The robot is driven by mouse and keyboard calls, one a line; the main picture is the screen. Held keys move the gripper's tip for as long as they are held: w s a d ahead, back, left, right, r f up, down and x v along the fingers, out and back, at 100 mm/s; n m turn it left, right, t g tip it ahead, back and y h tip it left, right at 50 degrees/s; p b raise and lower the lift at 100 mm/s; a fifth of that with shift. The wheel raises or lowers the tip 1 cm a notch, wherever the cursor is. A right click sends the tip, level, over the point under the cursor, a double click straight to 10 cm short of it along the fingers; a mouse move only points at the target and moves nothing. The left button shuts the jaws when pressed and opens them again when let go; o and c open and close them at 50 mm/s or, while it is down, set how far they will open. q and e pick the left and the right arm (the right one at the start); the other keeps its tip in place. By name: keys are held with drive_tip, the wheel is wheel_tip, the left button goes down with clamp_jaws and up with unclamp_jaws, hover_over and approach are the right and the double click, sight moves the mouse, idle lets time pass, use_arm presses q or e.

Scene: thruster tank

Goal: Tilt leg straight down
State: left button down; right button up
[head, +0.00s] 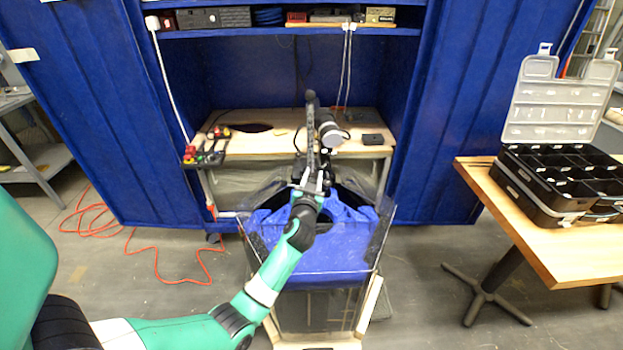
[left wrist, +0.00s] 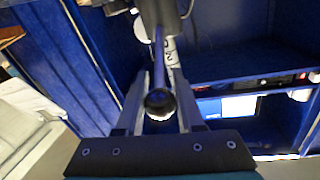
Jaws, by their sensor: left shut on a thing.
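The leg (head: 311,130) is a long dark shaft that rises from the blue-topped tank and looks close to upright in the head view. A grey, cylinder-shaped motor (head: 331,132) sits beside it on the right. My left gripper (head: 308,188) is at the lower, near part of the leg, with its arm reaching in from the lower left. In the left wrist view my left gripper's fingers (left wrist: 160,112) are closed around a dark shaft (left wrist: 159,100) with a round black end. The exact contact is partly hidden. My right gripper is not in view.
The clear tank (head: 320,310) with a blue top (head: 330,245) stands in the middle. Behind it is a wooden workbench (head: 255,147) inside blue walls. A black organiser case (head: 545,185) lies open on the table at right. An orange cord (head: 165,270) lies on the floor at left.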

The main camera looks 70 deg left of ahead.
use_arm(q)
drive_tip(key=shift+f, duration=0.25)
drive_tip(key=c, duration=0.5)
unclamp_jaws()
drive_tip(key=shift+r, duration=0.1)
drive_tip(key=shift+c, duration=0.2)
drive_tip(key=p+v, duration=0.2)
drive_tip(key=v, duration=0.9)
drive_tip(key=shift+d, duration=0.35)
